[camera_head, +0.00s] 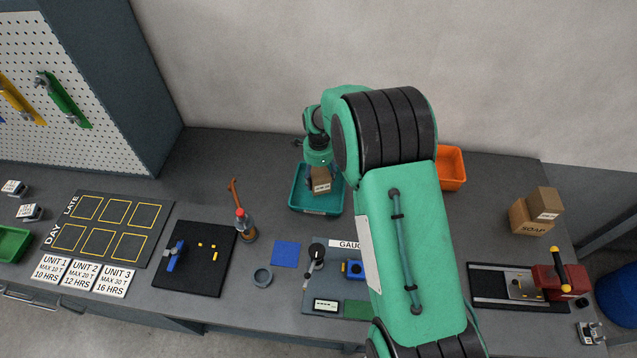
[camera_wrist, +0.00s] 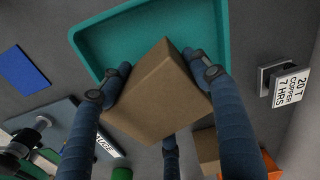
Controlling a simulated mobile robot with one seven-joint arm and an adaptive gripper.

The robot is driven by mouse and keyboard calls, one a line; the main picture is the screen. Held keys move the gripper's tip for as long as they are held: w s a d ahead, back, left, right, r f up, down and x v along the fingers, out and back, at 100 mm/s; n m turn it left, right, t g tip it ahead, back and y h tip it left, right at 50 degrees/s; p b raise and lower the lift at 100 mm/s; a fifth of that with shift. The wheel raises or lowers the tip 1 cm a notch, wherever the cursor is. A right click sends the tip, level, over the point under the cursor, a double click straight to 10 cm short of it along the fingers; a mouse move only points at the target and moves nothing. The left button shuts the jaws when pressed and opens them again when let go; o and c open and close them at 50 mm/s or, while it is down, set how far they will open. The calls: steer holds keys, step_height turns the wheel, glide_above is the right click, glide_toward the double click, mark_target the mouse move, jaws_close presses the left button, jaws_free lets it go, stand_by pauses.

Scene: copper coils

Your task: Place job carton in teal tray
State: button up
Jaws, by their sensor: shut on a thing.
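The job carton, a plain brown box (camera_wrist: 158,95), is gripped between the dark blue fingers of my gripper (camera_wrist: 162,76) in the wrist view. My gripper is shut on it, with a finger on each side. The teal tray (camera_wrist: 88,42) lies behind the carton in that view. In the head view the carton (camera_head: 320,181) shows small under my wrist, within the outline of the teal tray (camera_head: 318,211). Whether the carton touches the tray floor cannot be told. My arm hides part of the bench to the right of the tray.
An orange bin (camera_head: 453,168) stands right of the tray, partly behind my arm. Brown boxes (camera_head: 532,217), one marked SOAP, stand farther right.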

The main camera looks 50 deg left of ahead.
mark_target(318, 169)
steer(key=shift+w+a, duration=0.1)
steer(key=shift+a, duration=0.05)
steer(key=shift+f, duration=0.1)
steer(key=shift+f, duration=1.6)
steer(key=shift+f, duration=0.15)
steer(key=o, duration=1.3)
steer(key=shift+r, duration=6.1)
